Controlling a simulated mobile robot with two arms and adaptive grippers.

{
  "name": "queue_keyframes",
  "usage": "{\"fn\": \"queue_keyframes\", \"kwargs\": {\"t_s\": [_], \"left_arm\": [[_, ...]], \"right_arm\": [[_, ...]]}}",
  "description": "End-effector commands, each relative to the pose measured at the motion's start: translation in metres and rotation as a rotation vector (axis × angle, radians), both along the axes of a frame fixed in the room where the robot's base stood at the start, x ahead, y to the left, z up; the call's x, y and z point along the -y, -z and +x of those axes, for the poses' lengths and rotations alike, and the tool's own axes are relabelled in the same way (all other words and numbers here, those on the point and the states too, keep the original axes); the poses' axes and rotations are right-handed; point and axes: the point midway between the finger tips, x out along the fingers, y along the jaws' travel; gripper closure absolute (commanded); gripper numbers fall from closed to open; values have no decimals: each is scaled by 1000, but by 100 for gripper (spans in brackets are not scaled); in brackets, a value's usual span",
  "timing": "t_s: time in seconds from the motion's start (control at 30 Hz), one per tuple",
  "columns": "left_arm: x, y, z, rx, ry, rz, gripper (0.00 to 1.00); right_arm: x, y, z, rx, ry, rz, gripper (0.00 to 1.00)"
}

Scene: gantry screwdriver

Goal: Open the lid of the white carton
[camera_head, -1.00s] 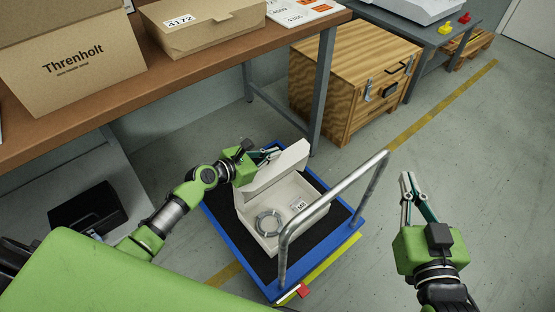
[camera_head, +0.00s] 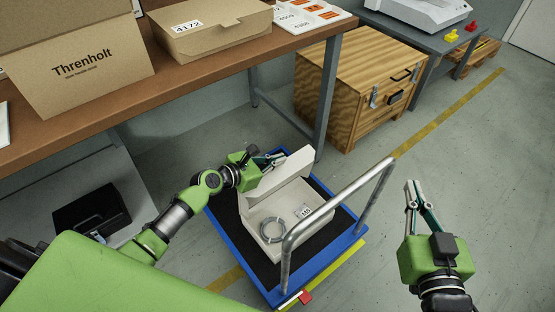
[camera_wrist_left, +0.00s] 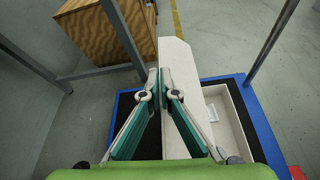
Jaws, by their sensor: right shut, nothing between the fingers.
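The white carton (camera_head: 265,229) stands on the blue cart's dark deck. Its lid (camera_head: 282,174) is raised, tilted up along the carton's far left side, so the inside shows. A grey ring-shaped coil (camera_head: 272,229) and a small printed label (camera_head: 302,212) are inside. My left gripper (camera_head: 275,160) is at the lid's upper left end. In the left wrist view its fingertips (camera_wrist_left: 160,88) are close together at the edge of the lid (camera_wrist_left: 174,62); whether the lid is between them cannot be told. My right gripper (camera_head: 411,186) is shut and empty, right of the cart.
The blue cart (camera_head: 343,221) has a metal push handle (camera_head: 337,205) rising beside the carton's right side. A workbench (camera_head: 150,99) with cardboard boxes stands behind. A wooden crate (camera_head: 345,85) stands beyond the cart.

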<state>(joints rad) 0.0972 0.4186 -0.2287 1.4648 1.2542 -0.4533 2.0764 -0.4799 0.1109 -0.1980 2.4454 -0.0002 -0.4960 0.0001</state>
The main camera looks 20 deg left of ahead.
Motion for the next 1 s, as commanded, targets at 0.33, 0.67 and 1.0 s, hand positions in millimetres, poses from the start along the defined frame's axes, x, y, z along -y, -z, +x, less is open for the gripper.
{"fn": "queue_keyframes", "kwargs": {"t_s": [0.33,0.67,1.0], "left_arm": [[0,-1,0,2,-1,-1,91],[-10,-6,-16,0,0,1,91],[-40,-32,-70,-2,1,2,91]], "right_arm": [[0,0,0,-1,0,0,100],[-1,0,0,-1,-2,0,100],[0,0,0,-1,-1,0,100]]}}
